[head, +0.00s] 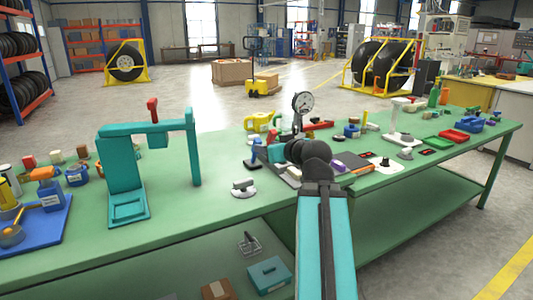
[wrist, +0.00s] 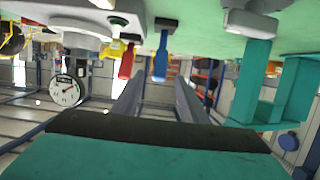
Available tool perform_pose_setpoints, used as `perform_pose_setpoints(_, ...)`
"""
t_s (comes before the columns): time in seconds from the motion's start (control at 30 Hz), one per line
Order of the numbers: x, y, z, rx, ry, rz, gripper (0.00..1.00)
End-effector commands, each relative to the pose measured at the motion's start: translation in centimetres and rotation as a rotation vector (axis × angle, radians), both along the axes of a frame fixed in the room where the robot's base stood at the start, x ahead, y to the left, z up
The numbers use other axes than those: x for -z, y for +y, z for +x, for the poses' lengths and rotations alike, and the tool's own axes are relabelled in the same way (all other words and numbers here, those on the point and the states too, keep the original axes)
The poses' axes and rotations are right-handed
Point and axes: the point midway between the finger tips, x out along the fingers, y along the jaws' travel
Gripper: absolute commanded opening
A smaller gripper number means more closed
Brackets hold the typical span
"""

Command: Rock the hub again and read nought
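The dial gauge (head: 303,102) stands upright on a post near the middle of the green bench. It also shows in the wrist view (wrist: 68,92), upside down at the left, with a white face and a red needle; its reading is too small to make out. In the head view my dark wrist and teal arm cover the bench just in front of the gauge. I cannot clearly pick out the hub; it may be hidden behind my arm.
A teal press frame (head: 122,170) stands left on the bench, and also at the right in the wrist view (wrist: 245,95). Bare green bench top (head: 230,215) shows between press and arm.

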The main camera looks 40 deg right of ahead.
Motion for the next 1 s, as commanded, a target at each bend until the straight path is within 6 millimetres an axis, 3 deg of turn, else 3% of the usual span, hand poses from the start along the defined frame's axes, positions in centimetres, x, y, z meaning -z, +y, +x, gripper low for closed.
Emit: perform_pose_setpoints(1.0,-1.6,0.8,-5.9,0.002,0.0,-0.001,0.39)
